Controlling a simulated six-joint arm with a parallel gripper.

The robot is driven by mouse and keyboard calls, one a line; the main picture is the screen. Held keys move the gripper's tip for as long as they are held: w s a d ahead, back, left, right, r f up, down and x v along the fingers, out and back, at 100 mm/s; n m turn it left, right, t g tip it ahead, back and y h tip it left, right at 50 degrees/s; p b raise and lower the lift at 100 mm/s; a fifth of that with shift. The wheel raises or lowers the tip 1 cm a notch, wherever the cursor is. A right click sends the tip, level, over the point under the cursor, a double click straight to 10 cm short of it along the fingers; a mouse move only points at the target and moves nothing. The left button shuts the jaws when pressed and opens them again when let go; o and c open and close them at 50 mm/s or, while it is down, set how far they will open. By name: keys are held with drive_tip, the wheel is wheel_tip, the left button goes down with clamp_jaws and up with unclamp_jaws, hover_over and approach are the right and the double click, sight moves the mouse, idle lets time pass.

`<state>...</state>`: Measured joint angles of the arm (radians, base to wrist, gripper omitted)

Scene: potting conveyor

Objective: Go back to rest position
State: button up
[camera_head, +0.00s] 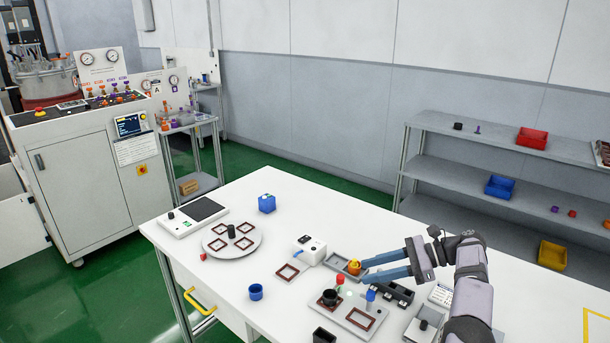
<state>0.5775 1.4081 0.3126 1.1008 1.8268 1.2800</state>
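My gripper (364,271) reaches in from the right above the white table (232,196). Its two blue fingers are spread apart with a clear gap between them, and nothing shows held in that gap. A small orange-yellow piece (354,267) sits at a grey tray (337,261), just left of the fingertips in the picture. I cannot tell whether the fingertips touch it.
Near my gripper stand a fixture plate (342,312) with a black cup and a red knob, a blue cylinder (370,296) and a black block row (398,292). Shelves stand behind.

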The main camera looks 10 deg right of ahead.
drive_tip(key=s+a+r+n+g+h+p, duration=0.1)
drive_tip(key=s+a+n+g+h+p, duration=0.15)
drive_tip(key=s+a+n+h, duration=0.6)
drive_tip(key=s+a+f+n+h+p, duration=0.1)
drive_tip(key=s+n, duration=0.5)
drive_tip(key=s, duration=0.6)
drive_tip(key=s+a+f+n+h, duration=0.1)
drive_tip(key=s+n+h, duration=0.2)
drive_tip(key=s, duration=1)
drive_tip(key=n, duration=0.3)
drive_tip(key=shift+s+f+p, duration=0.15)
drive_tip(key=shift+f+p, duration=0.2)
drive_tip(key=shift+p, duration=0.05)
drive_tip(key=shift+g+h, duration=0.25)
